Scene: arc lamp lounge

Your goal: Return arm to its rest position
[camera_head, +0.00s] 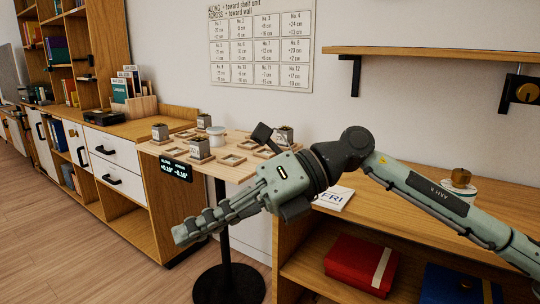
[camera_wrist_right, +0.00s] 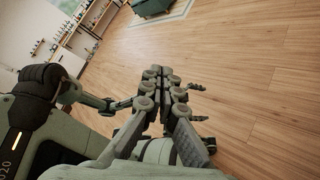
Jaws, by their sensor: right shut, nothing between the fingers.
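My right arm reaches in from the right edge of the head view and crosses in front of the table. My right gripper (camera_head: 184,236) hangs at its end, pointing left and slightly down over the floor in front of the small table. In the right wrist view its two fingers (camera_wrist_right: 160,72) lie together, with nothing between them. Behind them in that view, part of my left gripper (camera_wrist_right: 199,103) shows with two fingertips spread apart; its middle is hidden by the right gripper.
A small round-based table (camera_head: 240,172) holds several potted plants and wooden frames behind my right arm. A low wooden shelf (camera_head: 385,222) with a red box (camera_head: 352,266) and a blue box (camera_head: 440,285) is below the arm. Drawers (camera_head: 115,150) stand left. Floor (camera_head: 90,265) is clear at front left.

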